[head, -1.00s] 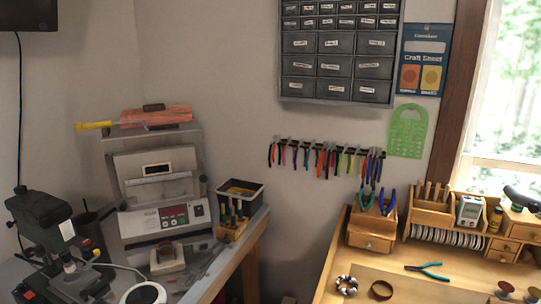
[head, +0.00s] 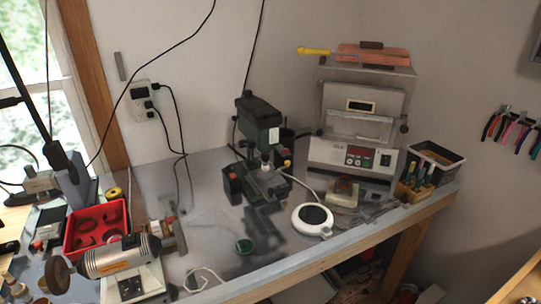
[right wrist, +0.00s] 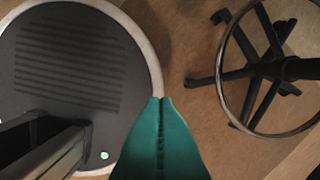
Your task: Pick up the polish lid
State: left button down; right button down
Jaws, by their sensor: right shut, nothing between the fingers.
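My left gripper is in neither current view.
On the bench are a white round-topped device (head: 312,219), a drill press (head: 262,150), a red tray (head: 96,228) and a polishing motor (head: 118,257). A wheeled stool (right wrist: 275,75) stands on the wooden floor.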

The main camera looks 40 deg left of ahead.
aim_at(243, 247)
jog(key=u, duration=1.35)
jog(key=k+u, duration=0.15)
jog(key=u, duration=0.25)
jog(key=k+l+u, duration=0.1)
jog(key=u, duration=0.25)
jog(key=k+u, duration=0.2)
jog(key=u, duration=0.2)
